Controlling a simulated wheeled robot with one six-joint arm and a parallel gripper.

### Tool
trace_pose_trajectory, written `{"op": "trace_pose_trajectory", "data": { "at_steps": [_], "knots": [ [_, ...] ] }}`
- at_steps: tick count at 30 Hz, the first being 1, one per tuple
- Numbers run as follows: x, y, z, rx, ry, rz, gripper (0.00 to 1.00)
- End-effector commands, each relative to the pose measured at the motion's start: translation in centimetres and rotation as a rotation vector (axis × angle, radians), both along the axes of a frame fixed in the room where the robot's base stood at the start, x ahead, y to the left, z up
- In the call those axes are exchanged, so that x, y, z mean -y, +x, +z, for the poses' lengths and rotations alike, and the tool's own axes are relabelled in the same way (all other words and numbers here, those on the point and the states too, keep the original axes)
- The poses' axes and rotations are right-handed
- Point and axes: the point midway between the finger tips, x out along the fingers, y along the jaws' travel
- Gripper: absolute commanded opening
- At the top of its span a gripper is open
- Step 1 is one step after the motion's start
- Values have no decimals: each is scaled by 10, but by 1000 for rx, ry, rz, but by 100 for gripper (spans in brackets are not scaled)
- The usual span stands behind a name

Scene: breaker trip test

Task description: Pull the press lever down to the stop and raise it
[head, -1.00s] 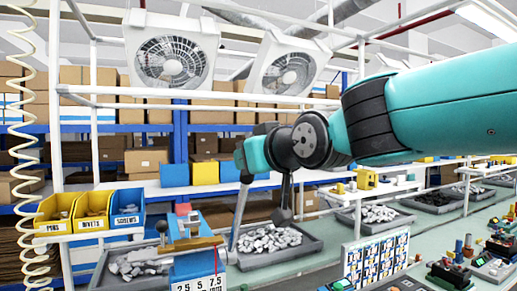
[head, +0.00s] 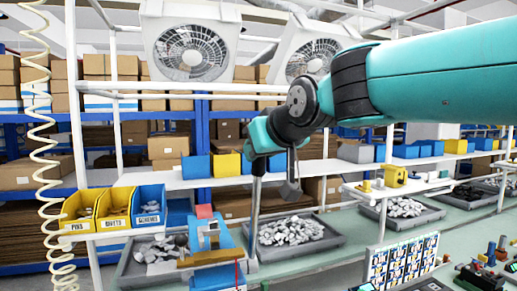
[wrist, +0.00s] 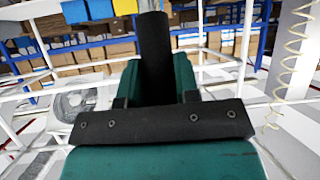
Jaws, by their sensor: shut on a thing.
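The press (head: 208,258) is a blue block with a wooden bar and a red piece on top, low in the head view. Its grey lever (head: 254,218) stands nearly upright at the press's right side, leaning slightly right at the top. My teal gripper (head: 259,160) is at the lever's upper end and shut on it. In the wrist view the black lever grip (wrist: 155,50) rises between the teal jaws. The lever's foot is only partly visible, and the stop cannot be made out.
Yellow and blue bins (head: 113,209) stand left of the press. Grey trays of metal parts (head: 290,232) lie on the green bench behind and to the right. A picture board (head: 402,262) stands at the front right. White frame posts and fans are behind my arm.

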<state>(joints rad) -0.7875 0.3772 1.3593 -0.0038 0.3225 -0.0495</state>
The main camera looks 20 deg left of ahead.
Motion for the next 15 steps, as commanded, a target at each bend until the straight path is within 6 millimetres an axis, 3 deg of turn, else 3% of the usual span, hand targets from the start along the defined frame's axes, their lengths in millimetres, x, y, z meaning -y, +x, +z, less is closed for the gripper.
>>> {"op": "trace_pose_trajectory", "data": {
  "at_steps": [1,2,5,15],
  "knots": [
    [0,0,2,4,4,-1,0],
    [0,0,2,5,3,0,32],
    [0,0,1,4,3,0,55],
    [0,-3,1,2,2,1,55]
  ]
}}
